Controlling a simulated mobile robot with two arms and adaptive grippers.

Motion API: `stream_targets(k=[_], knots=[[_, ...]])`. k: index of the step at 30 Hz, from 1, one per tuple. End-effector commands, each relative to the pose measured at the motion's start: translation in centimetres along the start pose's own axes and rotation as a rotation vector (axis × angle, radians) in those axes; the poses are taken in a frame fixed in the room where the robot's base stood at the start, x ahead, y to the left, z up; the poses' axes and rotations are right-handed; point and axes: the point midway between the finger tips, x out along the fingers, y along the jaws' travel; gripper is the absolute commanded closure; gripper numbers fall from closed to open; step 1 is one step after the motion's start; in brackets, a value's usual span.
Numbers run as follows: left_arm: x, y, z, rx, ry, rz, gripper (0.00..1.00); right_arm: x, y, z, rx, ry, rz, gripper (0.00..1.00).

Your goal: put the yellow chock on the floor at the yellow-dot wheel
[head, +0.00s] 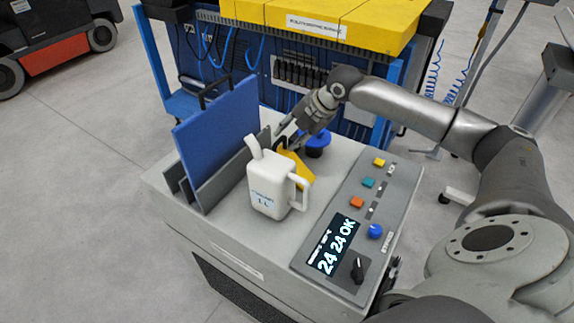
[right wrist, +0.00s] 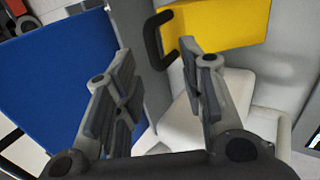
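The yellow chock (head: 297,166) stands on the grey machine's top behind the white jug, which partly hides it in the head view. In the right wrist view the chock (right wrist: 232,35) lies beyond the fingertips, with a black handle (right wrist: 155,40) on its left side. My right gripper (head: 287,139) is just above and behind the chock. In the right wrist view its two fingers are spread, with nothing held between them. My left gripper is not in view. Two dark wheels (head: 102,36) of a red and black vehicle show at the upper left; I see no yellow dot on them.
The white jug (head: 268,190) stands right in front of the chock. A blue panel (head: 220,140) stands upright in a grey rack to the left. A blue knob-like object (head: 318,142) is behind. The machine's control panel (head: 345,240) is at right. Floor at left is clear.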

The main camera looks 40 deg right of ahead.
Motion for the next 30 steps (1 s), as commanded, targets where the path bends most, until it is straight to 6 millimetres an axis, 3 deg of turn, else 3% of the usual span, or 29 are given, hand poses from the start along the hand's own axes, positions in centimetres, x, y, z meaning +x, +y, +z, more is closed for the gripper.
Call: stream_targets(k=[7,16,25,30], knots=[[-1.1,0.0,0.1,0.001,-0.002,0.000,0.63,1.7,0.4,0.1,0.000,0.001,-0.001,0.63],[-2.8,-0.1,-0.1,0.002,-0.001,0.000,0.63,5.5,0.8,0.3,0.001,0.002,-0.001,0.63],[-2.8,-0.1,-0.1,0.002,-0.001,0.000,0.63,6.1,0.7,0.4,-0.002,-0.001,-0.001,0.63],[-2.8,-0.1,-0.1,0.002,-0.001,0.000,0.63,6.1,0.7,0.4,-0.001,0.000,-0.001,0.82]])
